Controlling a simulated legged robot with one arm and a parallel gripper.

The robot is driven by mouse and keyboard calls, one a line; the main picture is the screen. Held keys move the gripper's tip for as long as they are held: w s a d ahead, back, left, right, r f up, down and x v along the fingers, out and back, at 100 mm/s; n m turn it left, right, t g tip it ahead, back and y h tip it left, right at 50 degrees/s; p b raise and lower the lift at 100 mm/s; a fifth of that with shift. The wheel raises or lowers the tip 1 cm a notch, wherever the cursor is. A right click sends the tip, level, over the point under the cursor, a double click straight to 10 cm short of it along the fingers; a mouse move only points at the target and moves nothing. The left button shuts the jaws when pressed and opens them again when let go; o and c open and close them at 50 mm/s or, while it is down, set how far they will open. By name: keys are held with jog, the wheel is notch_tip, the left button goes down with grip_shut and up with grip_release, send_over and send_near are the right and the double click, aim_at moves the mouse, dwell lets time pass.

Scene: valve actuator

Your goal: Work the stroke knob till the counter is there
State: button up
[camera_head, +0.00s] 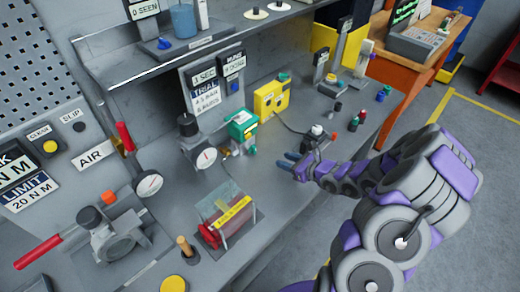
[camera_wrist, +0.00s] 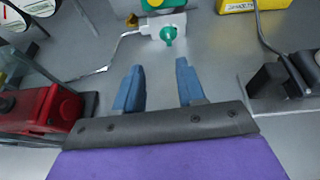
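My gripper (camera_head: 291,163) is open and empty above the bench, its two blue fingers apart. In the wrist view, my gripper (camera_wrist: 160,78) points toward a small green knob (camera_wrist: 168,35) on a white bracket, with a gap between. The bracket belongs to a green unit (camera_head: 242,127), left of my gripper in the head view. Which part is the stroke knob cannot be told from a label. Small dark displays (camera_head: 204,76) stand above a TRIAL card (camera_head: 206,94) behind the green unit; one seems to read 1, but the text is too small to be sure.
A yellow box (camera_head: 270,98) with a cable stands behind. A clear-covered red unit (camera_head: 226,215) stands at the front left. Bare bench lies between it and my gripper.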

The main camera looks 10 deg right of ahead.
jog(key=d+f, duration=0.1)
jog(key=d, duration=0.1)
send_near(255, 150)
jog(key=shift+m, duration=0.3)
jog(key=x, duration=0.2)
jog(key=b+x, duration=0.1)
jog(key=x, duration=0.2)
jog(key=b+x, duration=0.1)
jog(key=x, duration=0.1)
jog(key=shift+w+d+f, duration=0.15)
jog(key=shift+w+f, duration=0.1)
jog(key=shift+w, duration=0.1)
jog(key=shift+w+a, duration=0.35)
jog(key=shift+a, duration=0.2)
jog(key=shift+d, duration=0.3)
jog(key=c, duration=0.4)
jog(key=shift+a, duration=0.1)
grip_shut()
